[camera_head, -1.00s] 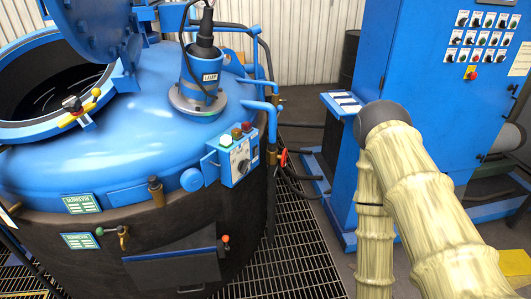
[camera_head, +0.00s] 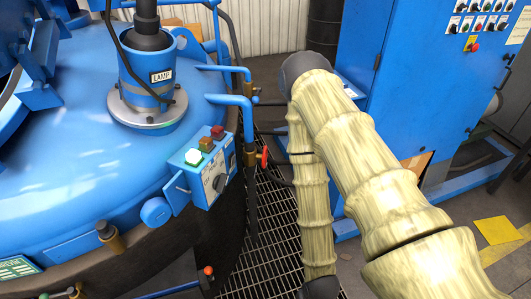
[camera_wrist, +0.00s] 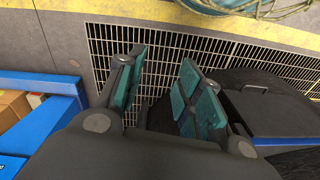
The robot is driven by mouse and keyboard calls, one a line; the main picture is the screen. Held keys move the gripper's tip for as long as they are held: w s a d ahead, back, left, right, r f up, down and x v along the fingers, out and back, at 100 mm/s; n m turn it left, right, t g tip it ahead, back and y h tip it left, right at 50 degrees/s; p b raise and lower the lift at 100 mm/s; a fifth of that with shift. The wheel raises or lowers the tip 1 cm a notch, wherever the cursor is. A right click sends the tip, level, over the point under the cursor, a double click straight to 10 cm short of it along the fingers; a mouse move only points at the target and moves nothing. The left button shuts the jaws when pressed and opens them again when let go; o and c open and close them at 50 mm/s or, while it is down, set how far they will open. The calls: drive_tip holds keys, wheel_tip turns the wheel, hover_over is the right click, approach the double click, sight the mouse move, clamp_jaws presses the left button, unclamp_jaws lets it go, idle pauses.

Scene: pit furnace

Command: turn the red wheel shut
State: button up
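The red wheel (camera_head: 264,157) is a small handwheel on a brass valve, on the pipework at the right side of the blue furnace. In the head view it stands between the furnace's control box and my sleeved arm. My gripper (camera_wrist: 158,84) shows in the wrist view with its two teal-padded fingers apart and nothing between them. It points down over the floor grating. The wheel does not show in the wrist view.
The furnace (camera_head: 85,160) fills the left, with a control box (camera_head: 206,168) jutting out near the wheel. A blue cabinet (camera_head: 425,90) stands right. Floor grating (camera_head: 270,240) lies between. The wrist view shows a blue frame (camera_wrist: 45,85) left and a dark box (camera_wrist: 275,110) right.

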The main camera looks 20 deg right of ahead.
drive_tip(key=w+a+f+m+t+y+b, duration=0.1)
drive_tip(key=w+a+f+m+t+b, duration=0.15)
drive_tip(key=w+a+m+b, duration=0.4)
drive_tip(key=w+a+f+m+t+b, duration=0.1)
drive_tip(key=w+f+m+t+b, duration=0.15)
drive_tip(key=w, duration=0.75)
drive_tip(key=w+a+f+m+t+y+b, duration=0.1)
drive_tip(key=w+a+f+m+t+b, duration=0.2)
drive_tip(key=w+b, duration=0.4)
drive_tip(key=w+a+r+m+t+h+b, duration=0.15)
drive_tip(key=w+m+t+b, duration=0.4)
drive_tip(key=w, duration=0.75)
drive_tip(key=m+t+h+b, duration=0.2)
drive_tip(key=m+h+b, duration=0.7)
drive_tip(key=m+b, duration=1)
approach(265, 156)
drive_tip(key=w+f+m+p, duration=0.1)
drive_tip(key=w+d+f+m+p, duration=0.1)
drive_tip(key=w+f+m+p, duration=0.1)
drive_tip(key=shift+d+y, duration=0.1)
drive_tip(key=shift+y, duration=0.15)
drive_tip(key=b+x, duration=0.1)
drive_tip(key=x, duration=0.9)
drive_tip(key=shift+w, duration=0.15)
